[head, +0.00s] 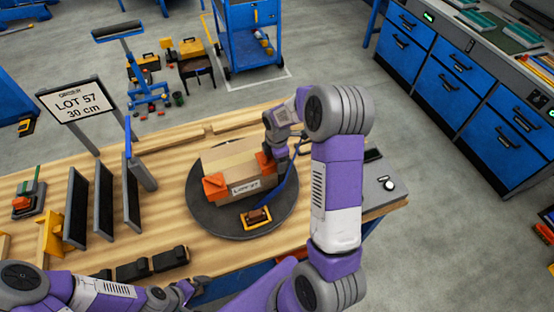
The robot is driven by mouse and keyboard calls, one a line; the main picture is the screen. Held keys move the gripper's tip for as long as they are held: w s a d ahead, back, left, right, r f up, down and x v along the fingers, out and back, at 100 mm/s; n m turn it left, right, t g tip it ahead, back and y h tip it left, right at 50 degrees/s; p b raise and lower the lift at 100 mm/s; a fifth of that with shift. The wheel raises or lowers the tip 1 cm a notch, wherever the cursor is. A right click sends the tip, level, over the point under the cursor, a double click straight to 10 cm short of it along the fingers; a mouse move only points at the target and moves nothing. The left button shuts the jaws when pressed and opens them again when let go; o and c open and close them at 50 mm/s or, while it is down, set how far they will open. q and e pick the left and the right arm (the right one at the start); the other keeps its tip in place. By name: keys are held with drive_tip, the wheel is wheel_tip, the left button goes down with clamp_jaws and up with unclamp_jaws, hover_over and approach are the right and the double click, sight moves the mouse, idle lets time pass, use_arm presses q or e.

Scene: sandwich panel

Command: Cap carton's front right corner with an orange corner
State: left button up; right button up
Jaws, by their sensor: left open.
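The cardboard carton (232,158) sits on a dark round turntable (205,215), its label facing the front. One orange corner (214,187) is at the carton's front left corner. Another orange corner (266,162) is at its right end, beside my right gripper (279,156). The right gripper points down there, at or against that orange piece; its fingertips are mostly hidden, so I cannot tell whether it grips it. My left gripper (190,289) is open and low at the table's front edge, away from the carton.
A yellow and black tool (257,217) lies on the turntable in front of the carton. Dark upright panels (103,205) stand at the left, with black blocks (170,258) near the front edge. A grey box (378,185) is at the right. A sign (75,101) reads LOT 57, 30 cm.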

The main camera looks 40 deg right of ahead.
use_arm(q)
drive_tip(key=shift+f, duration=0.25)
use_arm(e)
drive_tip(key=shift+s+a+f+g, duration=0.15)
drive_tip(key=shift+s+f+g, duration=0.35)
drive_tip(key=shift+s+f, duration=0.65)
drive_tip(key=shift+w+f, duration=0.1)
drive_tip(key=o, duration=1.4)
drive_tip(key=shift+t, duration=0.3)
drive_tip(key=r, duration=0.1)
drive_tip(key=w+r, duration=0.1)
drive_tip(key=r, duration=0.3)
drive_tip(key=shift+w+d+r, duration=0.2)
drive_tip(key=shift+w+d, duration=0.15)
drive_tip(key=shift+w, duration=0.05)
drive_tip(key=r, duration=0.4)
drive_tip(key=shift+s+a, duration=0.25)
drive_tip(key=shift+a, duration=0.1)
drive_tip(key=shift+w+d+r, duration=0.1)
drive_tip(key=shift+w+r, duration=0.1)
drive_tip(key=shift+r, duration=0.05)
use_arm(q)
drive_tip(key=shift+w+d+f, duration=0.1)
drive_tip(key=shift+w+d, duration=0.2)
drive_tip(key=shift+w, duration=0.2)
